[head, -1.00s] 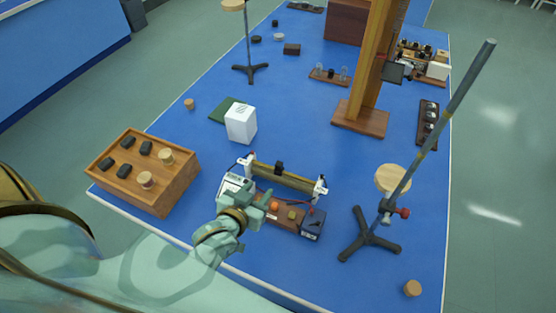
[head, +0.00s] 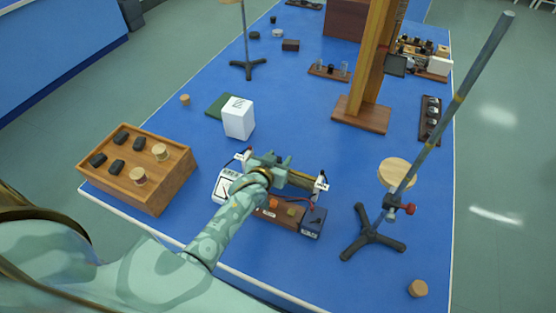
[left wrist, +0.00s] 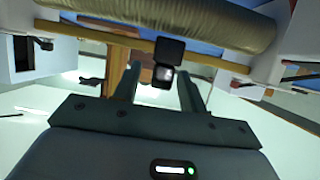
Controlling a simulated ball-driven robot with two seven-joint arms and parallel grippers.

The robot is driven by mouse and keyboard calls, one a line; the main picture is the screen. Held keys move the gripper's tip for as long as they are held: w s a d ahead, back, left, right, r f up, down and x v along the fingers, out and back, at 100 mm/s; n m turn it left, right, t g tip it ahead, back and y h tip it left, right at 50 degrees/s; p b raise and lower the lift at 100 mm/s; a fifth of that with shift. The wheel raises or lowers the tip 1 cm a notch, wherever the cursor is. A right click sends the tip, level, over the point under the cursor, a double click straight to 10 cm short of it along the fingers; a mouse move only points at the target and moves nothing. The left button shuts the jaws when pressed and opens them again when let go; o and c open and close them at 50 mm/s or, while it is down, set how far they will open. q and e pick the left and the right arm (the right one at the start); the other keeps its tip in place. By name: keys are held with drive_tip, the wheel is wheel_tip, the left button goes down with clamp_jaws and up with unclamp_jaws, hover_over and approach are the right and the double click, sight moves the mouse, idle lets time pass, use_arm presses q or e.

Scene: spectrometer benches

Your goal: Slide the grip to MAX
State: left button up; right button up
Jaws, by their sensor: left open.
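The rheostat is a tan wound coil (head: 302,180) between two white end supports, with a thin brass rail, on a brown base. In the left wrist view the coil (left wrist: 200,25) runs across the top, with the rail below it. The grip (left wrist: 168,60) is a small black block on that rail, near the middle. My left gripper (head: 272,160) is over the coil in the head view and hides the grip there. In the left wrist view the open fingers (left wrist: 158,76) point at the grip, one towards each side of it. The end labels are too small to read.
A wooden box with black blocks and corks (head: 150,195) stands to the left. A white box (head: 238,118) stands behind the rheostat. A tripod stand with a slanted rod (head: 440,130) rises to the right. Blue table is clear between these.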

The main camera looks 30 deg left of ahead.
use_arm(q)
clamp_jaws()
drive_tip(key=a, duration=0.1)
drive_tip(key=a+p, duration=0.1)
drive_tip(key=a, duration=0.1)
drive_tip(key=shift+s+a+r, duration=0.1)
drive_tip(key=shift+a+r, duration=0.05)
drive_tip(key=shift+a, duration=0.5)
drive_tip(key=shift+d, duration=0.2)
unclamp_jaws()
